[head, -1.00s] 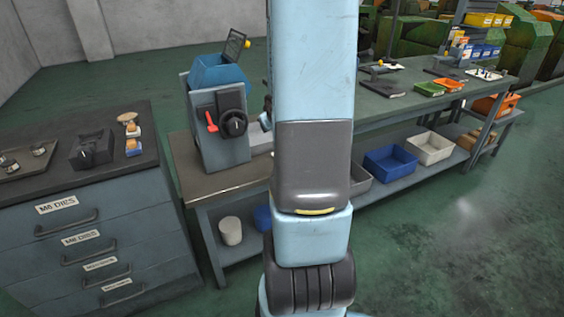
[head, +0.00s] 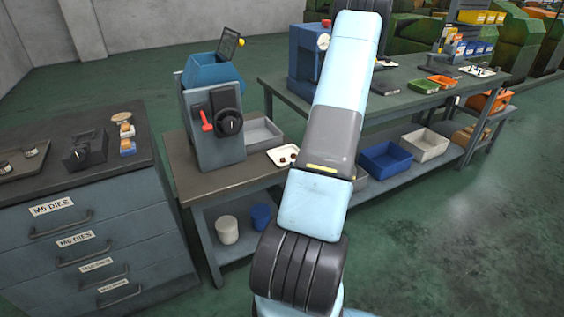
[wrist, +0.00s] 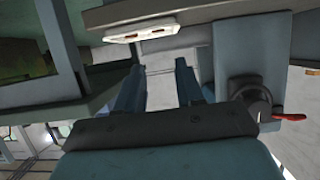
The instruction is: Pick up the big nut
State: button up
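A small white tray (head: 272,153) lies on the low bench right of the blue-grey machine in the head view. A few small dark brown pieces (head: 292,155) are in it, too small to tell which is the big nut. The wrist view also shows a white tray (wrist: 112,38) with dark pieces (wrist: 159,33) at the top, beyond my fingertips. My gripper (wrist: 155,68) is open and empty in the wrist view, its two fingers apart and touching nothing. I cannot see my gripper in the head view.
The machine (head: 215,145) with a dark handwheel and red lever stands left of the tray. A grey bin (head: 262,133) sits behind the tray. A long workbench (head: 390,103) is beyond, and a drawer cabinet (head: 85,240) is at left. Open floor lies at right.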

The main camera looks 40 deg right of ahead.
send_near(283, 160)
jog(key=w, duration=0.4)
jog(key=shift+w+d+f, duration=0.35)
jog(key=shift+w+f, duration=0.2)
jog(key=shift+w, duration=0.1)
jog(key=shift+w+d+f, duration=0.35)
jog(key=shift+w+f, duration=0.2)
jog(key=shift+w, duration=0.1)
jog(key=shift+w+d+f, duration=0.35)
jog(key=shift+w+f, duration=0.2)
jog(key=shift+w, duration=0.05)
